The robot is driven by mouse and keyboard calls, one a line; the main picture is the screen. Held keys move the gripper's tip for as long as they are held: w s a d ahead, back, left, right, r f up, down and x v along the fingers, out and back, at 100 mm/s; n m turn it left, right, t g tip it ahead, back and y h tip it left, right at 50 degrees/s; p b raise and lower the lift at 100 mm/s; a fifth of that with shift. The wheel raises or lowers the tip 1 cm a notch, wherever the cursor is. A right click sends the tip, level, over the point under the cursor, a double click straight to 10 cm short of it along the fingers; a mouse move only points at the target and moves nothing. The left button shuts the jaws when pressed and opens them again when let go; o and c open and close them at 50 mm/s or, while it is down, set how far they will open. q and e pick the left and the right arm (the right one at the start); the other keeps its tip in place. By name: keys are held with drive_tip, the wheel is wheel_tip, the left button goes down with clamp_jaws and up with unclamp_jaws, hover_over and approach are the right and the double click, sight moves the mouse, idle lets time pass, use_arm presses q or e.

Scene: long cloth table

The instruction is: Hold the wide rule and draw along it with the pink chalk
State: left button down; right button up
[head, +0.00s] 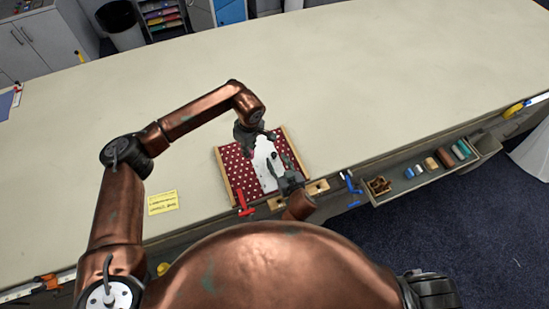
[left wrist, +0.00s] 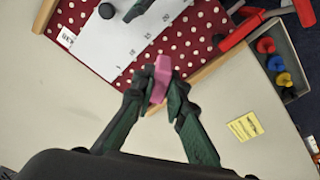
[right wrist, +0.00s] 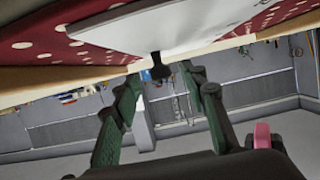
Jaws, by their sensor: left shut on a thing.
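The wide white rule (head: 264,158) lies on a red cloth with white dots (head: 232,166); its printed scale shows in the left wrist view (left wrist: 127,48). My left gripper (head: 257,137) is shut on the pink chalk (left wrist: 159,78), over the cloth's edge beside the rule. The chalk is hidden in the head view. My right gripper (head: 280,167) is over the rule. In the right wrist view its fingers (right wrist: 161,80) stand apart on either side of a dark knob (right wrist: 160,68) on the rule, with gaps visible. A pink piece (right wrist: 262,135) shows there at lower right.
Wooden strips (head: 223,177) edge the cloth. A red clamp (head: 244,203) and a blue clamp (head: 352,188) are at the table's near edge. A yellow note (head: 162,202) lies left. A tray (head: 400,187) holding several coloured blocks is at right.

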drive_tip(key=shift+x, duration=1.4)
clamp_jaws()
idle(0.6)
